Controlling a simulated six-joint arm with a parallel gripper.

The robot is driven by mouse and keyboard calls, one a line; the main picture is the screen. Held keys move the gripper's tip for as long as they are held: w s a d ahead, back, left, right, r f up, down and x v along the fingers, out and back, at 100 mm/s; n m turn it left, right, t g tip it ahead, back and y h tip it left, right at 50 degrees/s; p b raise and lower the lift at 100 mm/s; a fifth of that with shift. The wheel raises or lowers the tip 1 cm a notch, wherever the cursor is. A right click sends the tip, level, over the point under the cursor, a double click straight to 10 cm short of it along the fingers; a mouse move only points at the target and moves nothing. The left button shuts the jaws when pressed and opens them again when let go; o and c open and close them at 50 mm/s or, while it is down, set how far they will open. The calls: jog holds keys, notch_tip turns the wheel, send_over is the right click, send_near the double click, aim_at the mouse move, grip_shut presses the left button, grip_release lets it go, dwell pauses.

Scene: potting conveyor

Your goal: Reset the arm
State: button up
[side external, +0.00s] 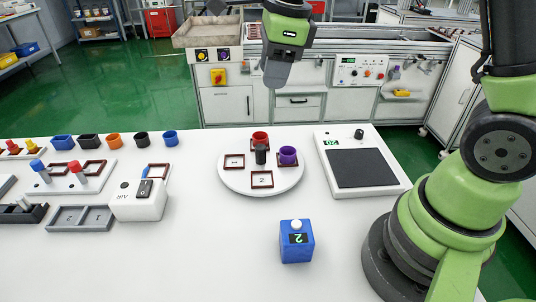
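My gripper (276,75) hangs at the top middle of the side external view, in the air above and behind the far edge of the white table (205,240) as seen here. Its grey end points down, and the fingers are too small and merged to tell whether they are open or shut. I see nothing clearly held in it. My green arm rises at the right edge, and part of its reach lies outside the picture.
A round white turntable (235,182) carries a red pot (260,139), a purple pot (288,155) and a black post. A scale (360,168) stands right of it. A blue box (297,246) marked 2 is in front. Racks and several pots fill the left.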

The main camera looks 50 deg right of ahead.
jog(key=s+a+r+n+t, duration=0.1)
jog(key=s+r+n+t, duration=0.1)
jog(key=s+n, duration=0.6)
jog(key=s+a+r+n+t+y, duration=0.1)
jog(key=s+r+n+t, duration=0.1)
jog(key=s+r+n, duration=0.3)
jog(key=s+n, duration=0.4)
jog(key=n, duration=0.5)
jog(key=shift+s+a+r+t, duration=0.2)
jog(key=shift+s+a+t, duration=0.1)
jog(key=shift+t, duration=0.1)
